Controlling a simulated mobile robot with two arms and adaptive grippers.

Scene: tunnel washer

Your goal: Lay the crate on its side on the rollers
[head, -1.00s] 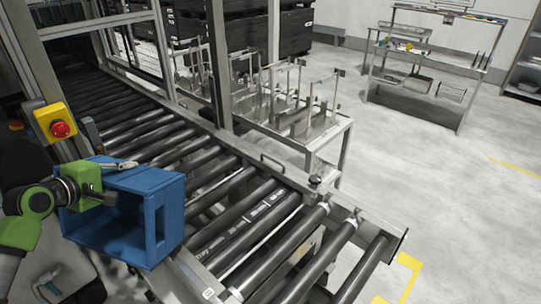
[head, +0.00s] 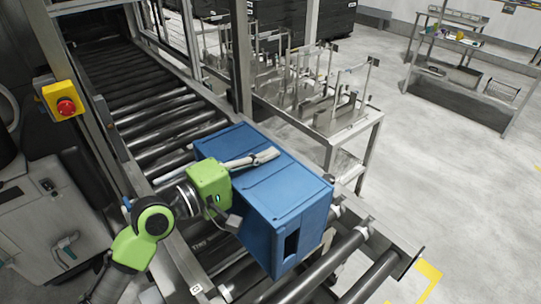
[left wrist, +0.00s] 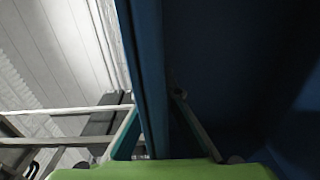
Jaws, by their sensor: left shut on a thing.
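The blue crate (head: 275,190) is over the rollers (head: 150,125) in the head view, near their front end. A closed, ridged face is uppermost, and an end wall with a handle slot faces front right. My left gripper (head: 250,160) is shut on a wall of the crate, with one finger lying along the upper face. In the left wrist view the crate wall (left wrist: 152,70) runs between the fingers, with the dark crate interior to its right. The crate's opening appears to face my gripper. I cannot tell whether its underside touches the rollers. My right gripper is out of view.
A yellow box with a red emergency button (head: 66,106) stands left of the conveyor. A metal frame post (head: 241,55) rises behind the crate. A metal table with racks (head: 345,130) borders the far side. Bare rollers (head: 325,270) show at the front end.

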